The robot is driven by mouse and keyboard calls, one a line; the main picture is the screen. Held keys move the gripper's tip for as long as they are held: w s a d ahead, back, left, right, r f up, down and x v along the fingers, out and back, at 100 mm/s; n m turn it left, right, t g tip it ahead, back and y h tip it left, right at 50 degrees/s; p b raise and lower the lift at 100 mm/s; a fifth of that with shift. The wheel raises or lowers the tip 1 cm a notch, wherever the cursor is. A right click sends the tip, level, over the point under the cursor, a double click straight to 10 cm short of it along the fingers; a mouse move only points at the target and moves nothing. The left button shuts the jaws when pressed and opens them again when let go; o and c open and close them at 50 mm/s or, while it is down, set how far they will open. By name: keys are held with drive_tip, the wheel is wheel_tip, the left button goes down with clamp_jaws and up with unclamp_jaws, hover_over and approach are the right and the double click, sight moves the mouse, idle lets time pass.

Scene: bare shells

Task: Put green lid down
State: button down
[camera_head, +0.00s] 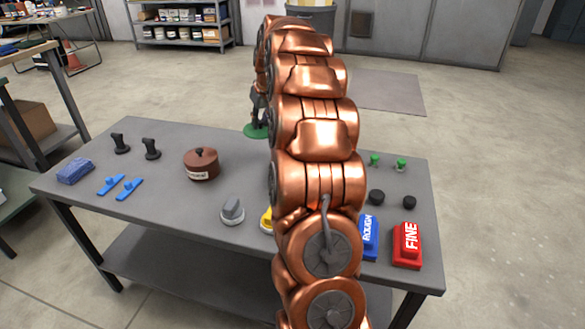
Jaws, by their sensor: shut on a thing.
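The green lid (256,131) shows as a green disc at the far edge of the grey table, left of my copper arm. My gripper (258,119) is small and dark in this view, mostly hidden behind my arm. It is directly above the lid and shut on it. I cannot tell whether the lid touches the table or hangs a little above or beyond it. The grey table (130,210) spreads out on both sides of my arm.
A brown lidded pot (201,166), black handles (152,149), blue clamps (129,187) and a grey knob (232,211) stand left. Small green knobs (401,165), black knobs (376,197), a blue ROUGH block (369,238) and a red FINE block (407,247) stand right.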

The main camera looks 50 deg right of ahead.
drive_tip(key=s+d+f+m+b, duration=0.1)
drive_tip(key=s+d+f+b, duration=0.1)
drive_tip(key=s+d, duration=0.5)
drive_tip(key=x, duration=0.3)
drive_tip(key=s+b+x, duration=0.1)
drive_tip(key=x, duration=0.2)
drive_tip(key=d+x, duration=0.1)
drive_tip(key=x, duration=0.3)
drive_tip(key=shift+s+f, duration=0.3)
drive_tip(key=shift+f, duration=0.15)
drive_tip(key=shift+f, duration=0.15)
drive_tip(key=c, duration=1)
unclamp_jaws()
